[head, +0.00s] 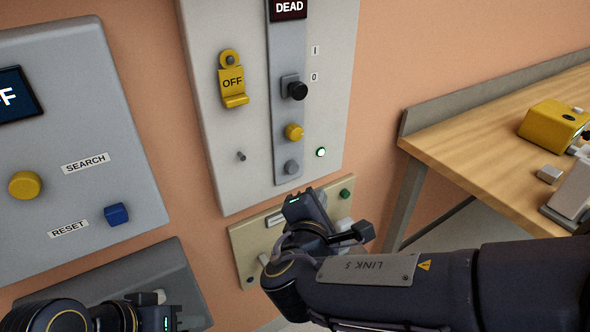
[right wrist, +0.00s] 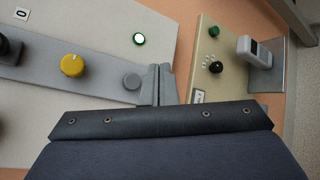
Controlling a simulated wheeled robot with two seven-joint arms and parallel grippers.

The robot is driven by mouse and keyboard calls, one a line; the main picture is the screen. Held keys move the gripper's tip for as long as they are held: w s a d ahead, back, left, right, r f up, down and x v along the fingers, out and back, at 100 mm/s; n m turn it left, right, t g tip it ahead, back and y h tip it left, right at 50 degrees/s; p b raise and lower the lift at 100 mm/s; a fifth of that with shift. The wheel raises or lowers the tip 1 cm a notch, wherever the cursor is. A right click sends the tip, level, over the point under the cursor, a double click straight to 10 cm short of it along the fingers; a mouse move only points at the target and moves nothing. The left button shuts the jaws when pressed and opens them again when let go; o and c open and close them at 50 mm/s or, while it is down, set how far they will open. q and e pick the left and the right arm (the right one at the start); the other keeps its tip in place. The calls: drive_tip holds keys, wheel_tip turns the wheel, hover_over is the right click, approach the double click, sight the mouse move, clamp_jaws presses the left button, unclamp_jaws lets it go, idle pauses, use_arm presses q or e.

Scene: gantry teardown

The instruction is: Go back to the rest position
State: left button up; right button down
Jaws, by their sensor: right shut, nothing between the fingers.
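My right gripper (head: 305,208) is in front of the lower part of the light grey panel (head: 225,140) and the top of the beige panel below it. In the right wrist view its two grey fingers (right wrist: 158,84) are together with nothing between them. They show beside a round grey knob (right wrist: 131,81); I cannot tell whether they touch it. My left gripper (head: 168,318) is only partly in view at the bottom left of the head view; its fingers are not clear.
The grey panel carries a yellow OFF tag (head: 233,85), a black knob (head: 297,90), a yellow knob (head: 293,131) and a lit green lamp (head: 321,152). A left panel has a yellow button (head: 25,185) and blue button (head: 117,214). A wooden bench (head: 470,130) stands right.

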drive_tip(key=s+d+f+m+g+h, duration=0.1)
drive_tip(key=s+d+f+m+g, duration=0.25)
drive_tip(key=d, duration=0.35)
drive_tip(key=s+d+f+m+g, duration=0.2)
drive_tip(key=d+m+g, duration=0.15)
drive_tip(key=d, duration=0.35)
drive_tip(key=s+d+f+m+g+h, duration=0.1)
drive_tip(key=s+d+f+m+g, duration=0.15)
drive_tip(key=d+m, duration=0.35)
drive_tip(key=s+d+f+m+g+y, duration=0.2)
drive_tip(key=s+d+m+y, duration=0.15)
drive_tip(key=s+m, duration=0.45)
drive_tip(key=s+a+r+m+t+y+p, duration=0.1)
drive_tip(key=s+a+r+y+p, duration=0.1)
drive_tip(key=r+p, duration=0.5)
drive_tip(key=s+a+r+m+t+y+p, duration=0.1)
drive_tip(key=s+r+m+y+p, duration=0.1)
drive_tip(key=r+p, duration=0.6)
drive_tip(key=shift+s+a+r, duration=0.35)
drive_tip(key=shift+a+r, duration=0.05)
drive_tip(key=shift+r, duration=0.35)
drive_tip(key=shift+y, duration=0.25)
